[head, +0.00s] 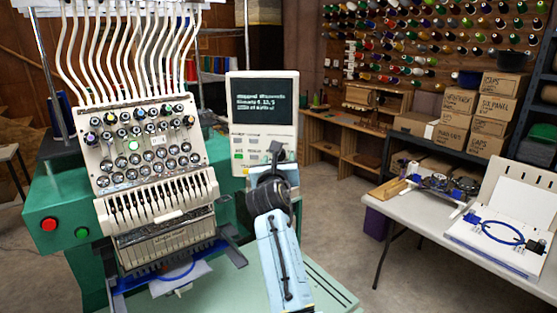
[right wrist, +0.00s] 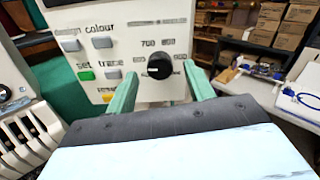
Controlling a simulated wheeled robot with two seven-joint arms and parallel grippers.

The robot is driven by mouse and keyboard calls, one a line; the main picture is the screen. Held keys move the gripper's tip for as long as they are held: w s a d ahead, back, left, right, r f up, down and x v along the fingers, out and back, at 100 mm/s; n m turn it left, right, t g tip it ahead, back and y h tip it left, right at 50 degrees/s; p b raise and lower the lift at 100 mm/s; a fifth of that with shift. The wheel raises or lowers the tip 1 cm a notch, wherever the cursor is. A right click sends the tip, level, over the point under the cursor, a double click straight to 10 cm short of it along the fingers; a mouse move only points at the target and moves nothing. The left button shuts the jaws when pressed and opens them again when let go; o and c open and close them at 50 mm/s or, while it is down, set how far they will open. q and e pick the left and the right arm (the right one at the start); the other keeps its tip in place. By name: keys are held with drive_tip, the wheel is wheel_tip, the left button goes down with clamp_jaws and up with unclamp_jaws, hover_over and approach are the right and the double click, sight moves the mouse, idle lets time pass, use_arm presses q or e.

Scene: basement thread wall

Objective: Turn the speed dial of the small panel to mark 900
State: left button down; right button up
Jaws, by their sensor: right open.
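The small panel (head: 263,131) is a pale upright box with a dark lit screen, beside the embroidery machine in the head view. Its lower face (right wrist: 115,25) fills the top of the right wrist view. The black round speed dial (right wrist: 160,66) has printed numbers around it; 700 is readable above it. A pale spot shows on the dial, but I cannot tell which mark it points to. My right gripper (right wrist: 160,71) is open, its two green fingers on either side of the dial; contact is unclear. In the head view the right gripper (head: 277,152) covers the dial.
Buttons marked design, colour, set and trace (right wrist: 85,74) sit left of the dial. The embroidery machine (head: 150,150) stands to the left, with red and green buttons on its green body. A white table (head: 430,215) with hoops is at right. Floor shows between them.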

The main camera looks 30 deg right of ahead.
drive_tip(key=shift+w+d, duration=0.35)
drive_tip(key=shift+w, duration=0.1)
drive_tip(key=c, duration=1)
